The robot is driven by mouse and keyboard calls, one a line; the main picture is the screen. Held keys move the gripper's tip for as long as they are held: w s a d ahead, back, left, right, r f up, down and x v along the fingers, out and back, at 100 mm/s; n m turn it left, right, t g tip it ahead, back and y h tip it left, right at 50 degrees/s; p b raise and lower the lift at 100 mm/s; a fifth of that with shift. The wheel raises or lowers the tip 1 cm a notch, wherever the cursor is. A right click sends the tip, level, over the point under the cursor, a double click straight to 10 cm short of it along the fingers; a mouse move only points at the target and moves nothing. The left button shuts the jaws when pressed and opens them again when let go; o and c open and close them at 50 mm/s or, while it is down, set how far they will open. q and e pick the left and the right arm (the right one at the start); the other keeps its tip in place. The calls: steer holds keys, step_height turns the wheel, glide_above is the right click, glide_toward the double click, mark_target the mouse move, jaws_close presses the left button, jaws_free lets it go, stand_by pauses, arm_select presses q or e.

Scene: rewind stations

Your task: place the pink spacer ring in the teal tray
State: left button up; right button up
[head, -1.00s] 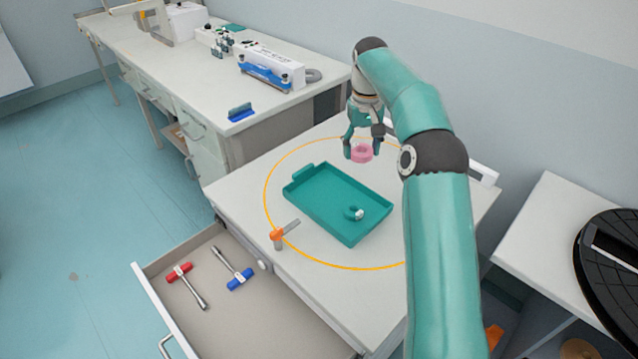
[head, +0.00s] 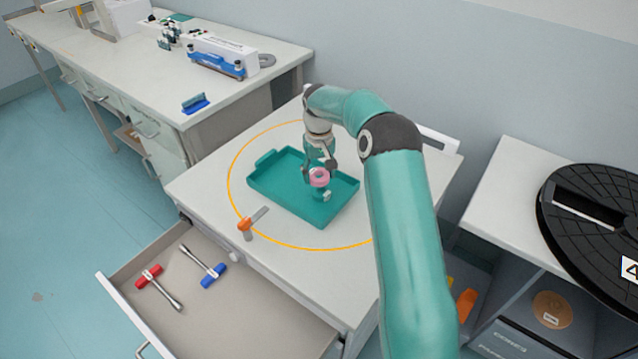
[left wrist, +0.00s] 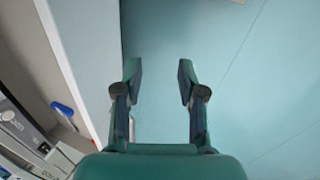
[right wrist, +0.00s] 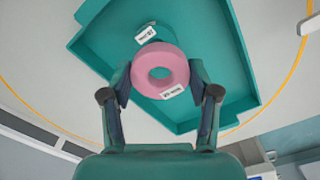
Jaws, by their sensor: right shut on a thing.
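The pink spacer ring (head: 319,177) is held in my right gripper (head: 318,172), over the right part of the teal tray (head: 275,190). In the right wrist view the ring (right wrist: 160,71) sits between the fingertips of my right gripper (right wrist: 158,85), with a small white label on its edge. A teal piece with a white label (right wrist: 146,33) lies in the tray behind the ring, partly hidden by it. Whether the ring touches the tray floor I cannot tell. My left gripper (left wrist: 158,80) is open and empty in the left wrist view, above the floor.
An open drawer (head: 190,325) holds a red-handled tool (head: 150,276) and a blue-handled tool (head: 213,276). A black reel (head: 590,215) lies on the right-hand table. The tabletop left of the tray is clear.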

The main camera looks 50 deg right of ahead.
mark_target(319, 183)
steer(key=shift+f, duration=2)
steer(key=shift+f, duration=0.15)
steer(key=o, duration=1.2)
steer(key=shift+c, duration=0.2)
step_height(319, 183, up, 12)
steer(key=shift+r, duration=0.2)
steer(key=shift+a+f, duration=0.1)
